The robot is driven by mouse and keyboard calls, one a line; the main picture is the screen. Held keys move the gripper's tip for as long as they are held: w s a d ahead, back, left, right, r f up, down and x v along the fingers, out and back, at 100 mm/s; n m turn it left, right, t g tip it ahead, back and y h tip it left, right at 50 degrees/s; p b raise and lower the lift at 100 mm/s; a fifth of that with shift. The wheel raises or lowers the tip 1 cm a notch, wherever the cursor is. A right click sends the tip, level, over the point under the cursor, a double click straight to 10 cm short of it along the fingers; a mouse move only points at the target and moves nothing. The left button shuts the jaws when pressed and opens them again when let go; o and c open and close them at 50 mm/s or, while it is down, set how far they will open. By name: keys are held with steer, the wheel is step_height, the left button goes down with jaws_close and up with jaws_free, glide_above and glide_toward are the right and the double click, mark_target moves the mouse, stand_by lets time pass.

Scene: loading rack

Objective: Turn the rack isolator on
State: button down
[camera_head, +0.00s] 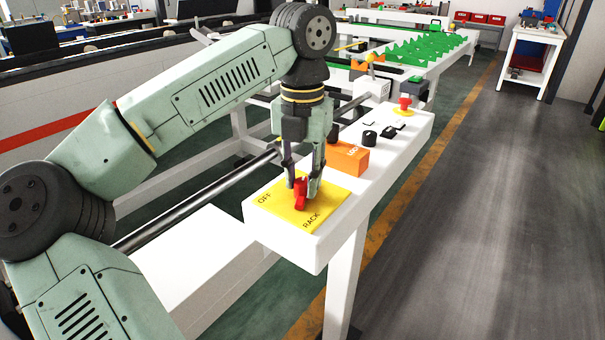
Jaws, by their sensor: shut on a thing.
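The rack isolator is a red rotary handle (300,195) on a yellow plate (328,207) at the near end of a white control panel (276,228). The plate carries the words OFF at its left and RACK at its near edge. My gripper (303,187) points down over the plate, with its fingers on either side of the red handle, shut on it. The fingers hide part of the handle and the plate's far part, so the handle's exact angle is hard to tell.
An orange block (347,159) stands just behind my gripper on the panel. Black knobs (369,138) and a red emergency button (405,103) with a yellow base sit farther along. A metal rail (200,203) runs left of the panel. The grey floor (470,230) at right is clear.

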mark_target(302, 181)
steer(key=m, duration=0.5)
stand_by(0.5)
steer(key=c, duration=1.3)
jaws_free()
steer(key=shift+r, duration=0.15)
step_height(302, 181, up, 12)
steer(key=shift+f, duration=0.2)
